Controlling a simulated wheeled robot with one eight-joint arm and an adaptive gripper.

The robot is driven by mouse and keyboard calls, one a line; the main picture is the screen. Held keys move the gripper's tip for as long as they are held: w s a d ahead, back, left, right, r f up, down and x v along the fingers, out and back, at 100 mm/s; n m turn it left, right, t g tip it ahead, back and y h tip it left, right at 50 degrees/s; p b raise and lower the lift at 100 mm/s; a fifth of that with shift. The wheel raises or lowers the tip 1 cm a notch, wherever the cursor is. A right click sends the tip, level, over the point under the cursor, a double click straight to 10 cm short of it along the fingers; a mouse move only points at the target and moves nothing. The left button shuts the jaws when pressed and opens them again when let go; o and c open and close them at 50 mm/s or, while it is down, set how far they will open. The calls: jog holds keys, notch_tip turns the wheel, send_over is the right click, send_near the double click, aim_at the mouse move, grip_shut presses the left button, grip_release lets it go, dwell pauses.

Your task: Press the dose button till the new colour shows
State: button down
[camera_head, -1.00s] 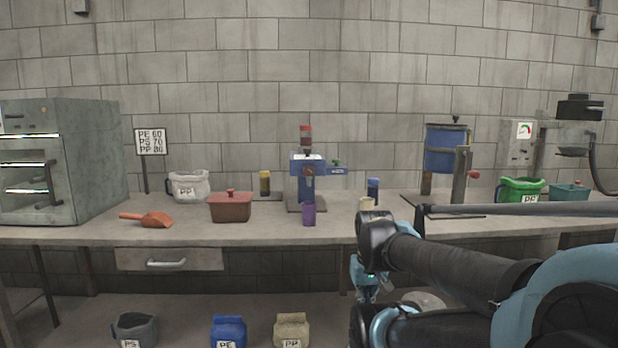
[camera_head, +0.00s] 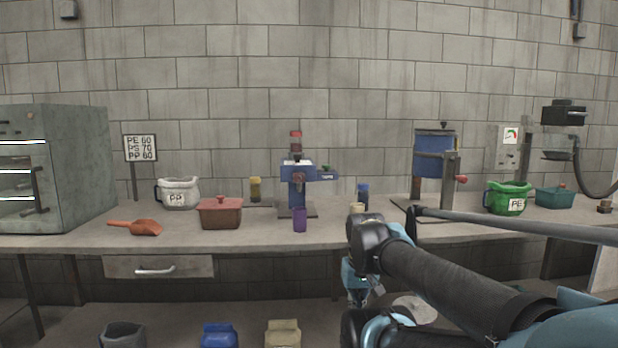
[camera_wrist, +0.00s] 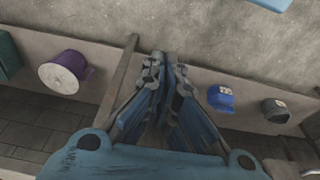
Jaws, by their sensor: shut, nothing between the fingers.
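The blue dosing device (camera_head: 297,172) stands at the back middle of the bench in the head view. A red-capped clear tube (camera_head: 295,145) with dark red contents rises from its top. A purple cup (camera_head: 299,220) stands in front of its base. I cannot make out a button on the device at this size. My gripper (camera_wrist: 163,58) is shut and empty in the wrist view, its fingertips together. In the head view my gripper (camera_head: 359,296) hangs below the bench's front edge, right of and well short of the device.
A purple-sided round container (camera_wrist: 65,72) shows in the wrist view.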

jog(key=w+r+m+t, duration=0.3)
jog(key=w+r+m, duration=0.1)
jog(key=w+r, duration=2.25)
notch_tip(320, 180, up, 16)
jog(key=m+t+y, duration=0.1)
jog(key=m+t, duration=0.3)
send_over(326, 168)
jog(key=w+d, duration=0.1)
jog(key=shift+d, duration=0.15)
jog(key=shift+f, duration=0.1)
jog(key=shift+f, duration=4.35)
jog(key=shift+f, duration=0.2)
jog(key=shift+s+f, duration=0.1)
jog(key=shift+f, duration=0.05)
